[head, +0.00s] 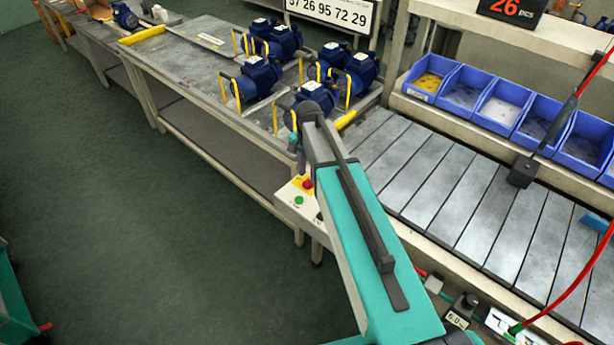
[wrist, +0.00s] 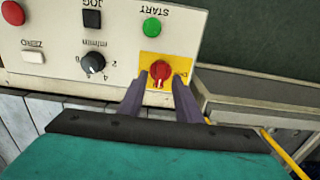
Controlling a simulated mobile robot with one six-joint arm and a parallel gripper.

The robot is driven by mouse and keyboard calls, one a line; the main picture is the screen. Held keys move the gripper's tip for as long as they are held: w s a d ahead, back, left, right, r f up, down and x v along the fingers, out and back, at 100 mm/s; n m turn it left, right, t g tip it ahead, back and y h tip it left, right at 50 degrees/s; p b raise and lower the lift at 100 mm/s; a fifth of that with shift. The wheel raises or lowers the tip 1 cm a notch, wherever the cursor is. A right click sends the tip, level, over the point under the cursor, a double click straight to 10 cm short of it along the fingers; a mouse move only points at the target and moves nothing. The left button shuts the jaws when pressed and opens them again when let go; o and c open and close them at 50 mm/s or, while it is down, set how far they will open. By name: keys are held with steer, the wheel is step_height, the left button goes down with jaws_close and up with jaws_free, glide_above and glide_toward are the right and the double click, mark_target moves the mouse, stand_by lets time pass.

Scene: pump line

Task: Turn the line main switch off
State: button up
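The line main switch (wrist: 160,72) is a red rotary knob on a yellow plate, at the corner of a pale control panel (wrist: 55,42) that appears upside down in the wrist view. A pale mark on the knob points toward the picture's bottom. My gripper (wrist: 160,84) has its two dark fingers apart, one on each side of the knob in the picture; I cannot tell whether they touch it. In the head view the red switch (head: 308,184) shows on the control box (head: 291,208), partly hidden by my arm. My gripper (head: 301,163) is just above it.
The panel also carries a green START button (wrist: 152,27), a black JOG button (wrist: 92,18), a dial (wrist: 92,63), a white ZERO button (wrist: 33,57) and a red button (wrist: 13,13). Blue pumps (head: 258,78) stand on the bench behind. A slatted conveyor (head: 440,180) lies right.

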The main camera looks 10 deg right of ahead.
mark_target(308, 183)
steer(key=shift+f+p, duration=0.35)
steer(key=shift+f, duration=1.05)
jaws_close()
steer(key=shift+a, duration=0.2)
steer(key=shift+d, duration=0.1)
